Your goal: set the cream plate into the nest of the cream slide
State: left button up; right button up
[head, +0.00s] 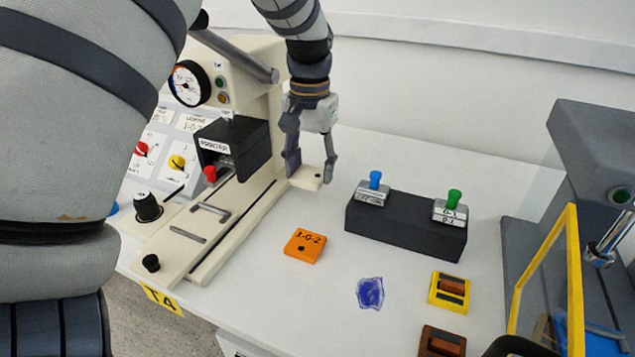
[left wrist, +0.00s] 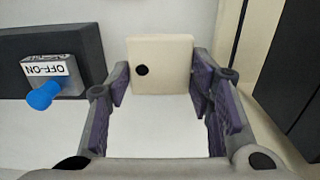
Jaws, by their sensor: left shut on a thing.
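The cream plate (head: 306,179) is a small square with a dark round hole. It shows flat between the fingers in the left wrist view (left wrist: 172,58). My left gripper (head: 311,171) is shut on it by two opposite edges, just right of the cream machine. I cannot tell whether the plate touches the table. The cream slide (head: 197,223) runs along the machine's base, with grey bar handles and a black knob at its near end. It is left of my gripper. Its nest is not clearly visible; the black box overhangs the slide's far part. My right gripper is out of view.
A black block (head: 405,226) with blue-knobbed and green-knobbed switches stands right of the gripper. An orange plate (head: 304,246), a blue-violet patch (head: 370,293) and a yellow part (head: 449,292) lie nearer. The black box (head: 233,147) overhangs the slide. A yellow-framed panel (head: 545,245) stands at right.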

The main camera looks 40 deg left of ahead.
aim_at(318, 199)
pick_arm(q)
jog(key=w+f, duration=0.1)
jog(key=f, duration=0.1)
jog(key=w+a+f, duration=0.1)
jog(key=shift+w+f+b, duration=0.35)
jog(key=shift+f, duration=0.05)
jog(key=shift+w+f, duration=0.15)
jog(key=shift+f, duration=0.7)
jog(key=shift+w+f, duration=0.15)
jog(key=shift+f, duration=0.65)
jog(key=shift+f, duration=0.2)
jog(key=o, duration=1.2)
jog(key=shift+c, duration=0.2)
jog(key=shift+r, duration=0.1)
